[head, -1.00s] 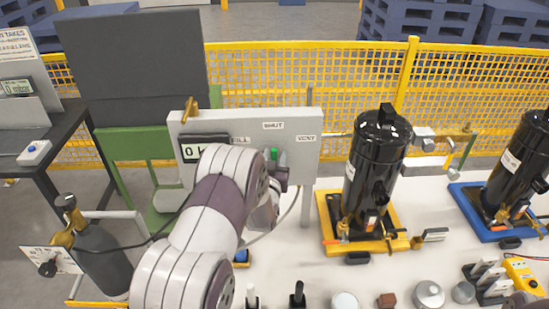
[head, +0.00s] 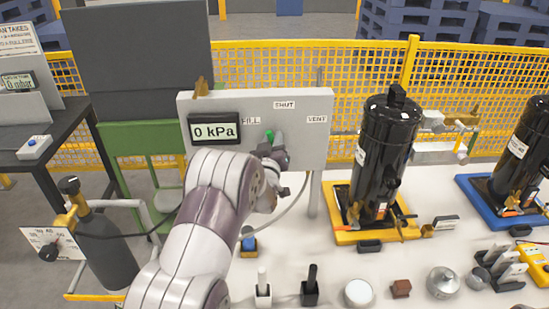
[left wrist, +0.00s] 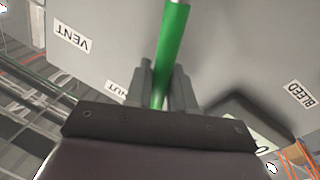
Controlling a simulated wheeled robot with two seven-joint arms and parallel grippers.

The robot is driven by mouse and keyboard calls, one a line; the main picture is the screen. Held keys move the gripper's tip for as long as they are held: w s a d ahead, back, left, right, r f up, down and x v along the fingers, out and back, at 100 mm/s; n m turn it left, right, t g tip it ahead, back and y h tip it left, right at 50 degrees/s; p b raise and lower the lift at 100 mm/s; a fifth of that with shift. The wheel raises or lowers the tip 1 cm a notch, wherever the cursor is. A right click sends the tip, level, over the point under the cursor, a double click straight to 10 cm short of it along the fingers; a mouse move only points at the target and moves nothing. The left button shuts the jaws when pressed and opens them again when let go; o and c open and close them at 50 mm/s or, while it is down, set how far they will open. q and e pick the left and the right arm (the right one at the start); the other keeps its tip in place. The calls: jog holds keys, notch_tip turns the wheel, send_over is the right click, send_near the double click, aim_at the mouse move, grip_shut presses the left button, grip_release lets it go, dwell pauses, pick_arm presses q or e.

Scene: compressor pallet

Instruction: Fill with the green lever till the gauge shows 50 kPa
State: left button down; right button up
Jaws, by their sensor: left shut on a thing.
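The green lever (head: 269,136) is on the grey panel (head: 305,150), below the labels FILL (head: 251,121) and SHUT (head: 284,105). Its visible end lies left of SHUT, toward FILL. VENT (head: 317,119) is to the right. The gauge (head: 214,131) at the panel's left reads 0 kPa. My left gripper (head: 277,149) is shut on the lever. In the left wrist view the green lever (left wrist: 172,50) stands between the two fingers (left wrist: 161,90). My arm hides the panel's lower left part. My right gripper is not in view.
A black compressor (head: 383,150) on a yellow tray (head: 343,236) stands right of the panel. A grey gas cylinder (head: 103,240) stands at the lower left. Small parts, including a round silver one (head: 442,281), lie along the table's front. A yellow mesh fence (head: 470,85) runs behind.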

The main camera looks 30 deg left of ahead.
pick_arm(q)
jog(key=shift+s+a+f+n+y+b, duration=0.2)
jog(key=shift+s+a+f+n+b, duration=0.25)
jog(key=shift+n+b, duration=0.85)
jog(key=shift+s+a+f+n+y+b, duration=0.2)
jog(key=shift+a+f+n+b, duration=0.5)
jog(key=shift+b, duration=1)
jog(key=shift+s+a+f+n+y+b, duration=0.2)
jog(key=shift+s+a+f+n+b, duration=0.2)
jog(key=shift+n+b, duration=0.95)
jog(key=shift+r, duration=0.1)
jog(key=c, duration=1.1)
grip_release()
jog(key=shift+r, duration=0.1)
jog(key=b+v, duration=0.2)
jog(key=v, duration=1)
jog(key=shift+s+f, duration=0.3)
jog(key=shift+d, duration=0.1)
